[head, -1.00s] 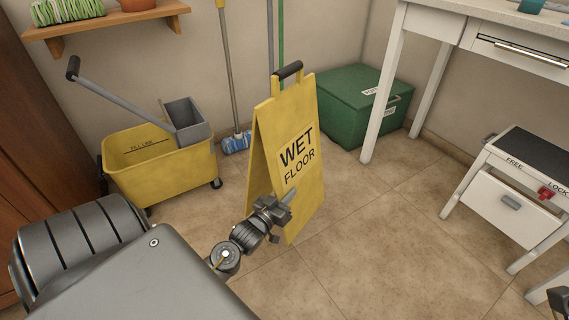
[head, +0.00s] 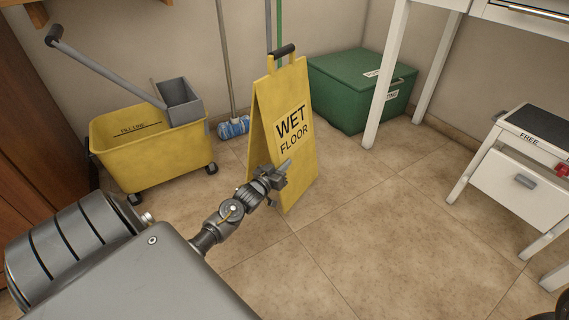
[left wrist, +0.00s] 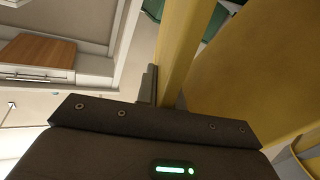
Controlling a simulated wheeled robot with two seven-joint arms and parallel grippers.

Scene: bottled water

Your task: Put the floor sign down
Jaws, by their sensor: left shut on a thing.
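The yellow floor sign (head: 293,117), an A-frame marked "WET FLOOR" with a black grip on top, stands upright on the tiled floor in the head view. My left gripper (head: 279,174) is at the lower part of the sign and is shut on it. In the left wrist view a yellow edge of the sign (left wrist: 185,50) runs up from between the fingers, and a wide yellow panel fills the right side. Whether the sign's feet touch the floor is hard to tell. The fingertips are partly hidden. My right gripper does not show clearly.
A yellow mop bucket (head: 150,150) with a grey wringer stands left of the sign. A green box (head: 345,95) is behind it. A white table leg (head: 385,80) and a white step stool (head: 515,190) are to the right. The floor (head: 380,250) in front is clear.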

